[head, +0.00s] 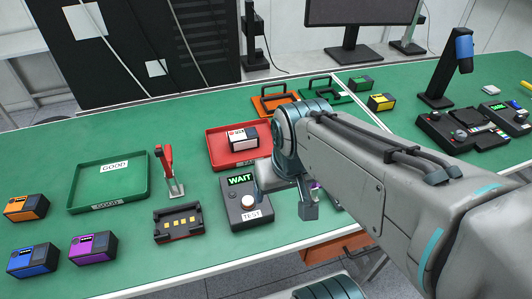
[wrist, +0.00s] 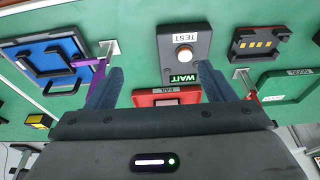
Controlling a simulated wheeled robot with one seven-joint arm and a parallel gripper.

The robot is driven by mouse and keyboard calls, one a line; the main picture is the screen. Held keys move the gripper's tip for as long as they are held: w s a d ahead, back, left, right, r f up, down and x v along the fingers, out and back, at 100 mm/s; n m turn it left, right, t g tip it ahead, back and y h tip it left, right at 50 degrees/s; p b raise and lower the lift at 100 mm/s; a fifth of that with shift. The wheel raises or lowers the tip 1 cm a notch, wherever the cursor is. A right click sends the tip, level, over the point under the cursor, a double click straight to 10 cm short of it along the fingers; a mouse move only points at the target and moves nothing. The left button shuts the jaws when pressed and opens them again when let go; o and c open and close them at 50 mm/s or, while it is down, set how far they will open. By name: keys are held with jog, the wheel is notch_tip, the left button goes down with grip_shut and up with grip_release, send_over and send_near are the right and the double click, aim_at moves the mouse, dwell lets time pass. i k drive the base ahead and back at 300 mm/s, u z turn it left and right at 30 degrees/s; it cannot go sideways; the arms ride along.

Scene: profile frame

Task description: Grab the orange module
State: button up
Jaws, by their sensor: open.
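The orange module (head: 25,207), a small box with an orange top and black sides, lies on the green table at the far left in the head view. I do not see it in the wrist view. My gripper (head: 308,208) is far to its right, beside the test box, and partly hidden by my arm. In the wrist view its two fingers (wrist: 160,88) are spread apart with nothing held between them.
A blue module (head: 34,260) and a purple module (head: 93,248) lie near the orange one. The green GOOD tray (head: 72,190), red tray (head: 215,150), black dock (head: 179,223), red-handled tool (head: 168,165) and test box (head: 238,205) reading WAIT stand between.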

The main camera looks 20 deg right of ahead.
aim_at(35, 207)
jog(key=u, duration=2.9)
jog(key=i, duration=1.7)
jog(key=z, duration=2.8)
